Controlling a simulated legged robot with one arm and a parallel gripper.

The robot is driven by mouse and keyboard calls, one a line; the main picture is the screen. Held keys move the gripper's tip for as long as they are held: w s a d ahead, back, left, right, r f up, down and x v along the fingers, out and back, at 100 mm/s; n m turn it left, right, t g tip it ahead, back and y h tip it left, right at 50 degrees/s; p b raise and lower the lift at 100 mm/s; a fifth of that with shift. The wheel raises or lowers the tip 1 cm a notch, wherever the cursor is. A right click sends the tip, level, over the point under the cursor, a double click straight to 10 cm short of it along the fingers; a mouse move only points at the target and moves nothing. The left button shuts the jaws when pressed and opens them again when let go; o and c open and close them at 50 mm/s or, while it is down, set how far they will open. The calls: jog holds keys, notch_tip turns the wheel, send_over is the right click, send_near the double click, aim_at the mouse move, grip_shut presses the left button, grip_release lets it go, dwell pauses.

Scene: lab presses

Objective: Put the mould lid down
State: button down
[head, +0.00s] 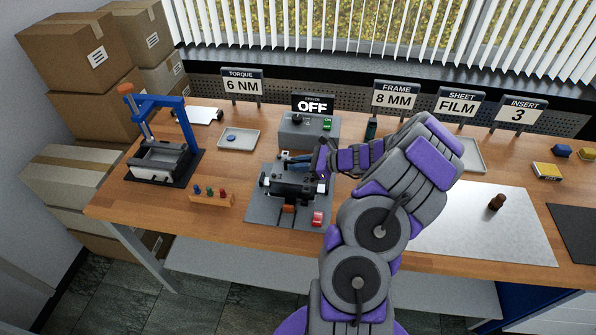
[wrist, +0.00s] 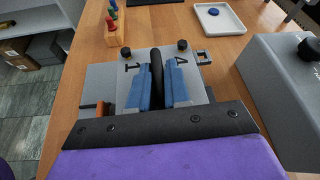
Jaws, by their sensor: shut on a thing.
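The mould lid (wrist: 135,65) looks like a light grey plate marked 1 and 4, with two dark knobs at its far corners and a black bar handle in the middle. My gripper (wrist: 159,80) has its blue pads shut on that handle. In the head view, my gripper (head: 300,160) is over the far part of a dark fixture (head: 292,188) on a grey base plate (head: 262,208). My gripper hides most of the lid there. I cannot tell whether the lid touches what is below it.
A grey control box (head: 296,128) with an OFF sign stands just behind. A rack of coloured pegs (head: 212,200) and a blue-framed press (head: 160,150) stand left. A tray (head: 238,141) holds a blue disc. A metal sheet (head: 470,232) at right is bare except for a brown knob (head: 496,202).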

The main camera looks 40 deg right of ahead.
jog(key=shift+w+a, duration=0.15)
jog(key=shift+w, duration=0.35)
jog(key=f+b, duration=0.1)
jog(key=f, duration=0.2)
jog(key=shift+d, duration=0.2)
jog(key=shift+d+f+b, duration=0.2)
jog(key=shift+f+b, duration=0.1)
jog(key=shift+f, duration=0.05)
jog(key=shift+d, duration=0.2)
jog(key=shift+a+f, duration=0.1)
jog(key=shift+a, duration=0.25)
jog(key=shift+a+f, duration=0.1)
jog(key=shift+f, duration=0.1)
jog(key=c, duration=1.1)
grip_release()
jog(key=shift+d+f, duration=0.15)
jog(key=shift+d, duration=0.15)
jog(key=shift+a, duration=0.1)
